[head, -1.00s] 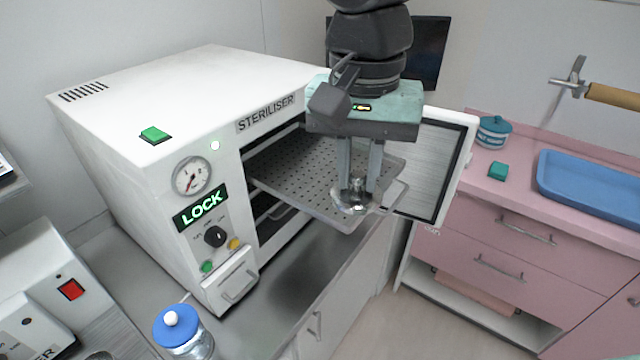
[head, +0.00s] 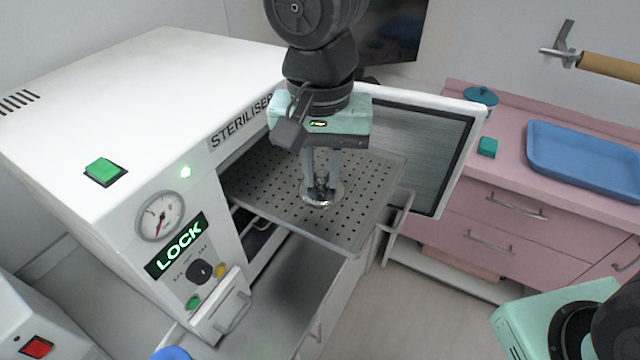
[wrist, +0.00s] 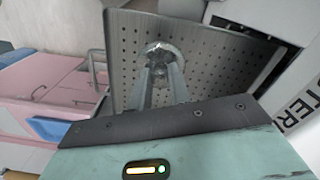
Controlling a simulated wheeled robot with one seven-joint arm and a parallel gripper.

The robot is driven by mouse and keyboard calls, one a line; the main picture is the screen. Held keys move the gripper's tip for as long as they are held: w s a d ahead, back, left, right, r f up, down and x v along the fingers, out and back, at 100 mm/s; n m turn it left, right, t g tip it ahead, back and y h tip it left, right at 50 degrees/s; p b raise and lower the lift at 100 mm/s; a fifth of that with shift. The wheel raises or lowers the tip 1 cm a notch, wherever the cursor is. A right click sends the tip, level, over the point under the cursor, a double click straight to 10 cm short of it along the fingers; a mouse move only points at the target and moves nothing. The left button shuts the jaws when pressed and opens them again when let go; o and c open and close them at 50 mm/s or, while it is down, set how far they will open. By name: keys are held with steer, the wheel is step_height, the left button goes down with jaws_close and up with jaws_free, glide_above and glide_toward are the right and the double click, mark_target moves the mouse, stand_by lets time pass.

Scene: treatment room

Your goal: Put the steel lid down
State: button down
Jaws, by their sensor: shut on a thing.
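The steel lid (head: 322,196) is a small shiny round piece at the tips of my gripper (head: 321,184). My gripper points down and is shut on the lid's upper part. The lid is over the perforated tray (head: 270,208) that sticks out of the open steriliser. It looks very close to the tray surface; I cannot tell whether it touches. In the wrist view the lid (wrist: 162,50) shows at the fingertips, with the tray's holes around it.
The white steriliser (head: 140,95) stands left, its open door (head: 425,150) behind the tray on the right. A pink cabinet (head: 560,190) carries a blue tray (head: 585,160), a teal block (head: 487,147) and a teal-lidded jar (head: 481,97). The tray has free room around the lid.

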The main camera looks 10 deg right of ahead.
mark_target(322, 182)
steer(key=shift+f+p, duration=0.35)
steer(key=shift+f, duration=1.8)
steer(key=shift+f, duration=0.2)
steer(key=c, duration=1.3)
jaws_free()
steer(key=shift+r, duration=0.15)
step_height(322, 182, up, 12)
steer(key=b, duration=0.2)
steer(key=shift+b, duration=0.4)
steer(key=s+d+f+n, duration=0.8)
steer(key=s+f+n, duration=0.2)
steer(key=s+f, duration=0.1)
steer(key=shift+s+n+y, duration=0.15)
steer(key=shift+n+y, duration=0.25)
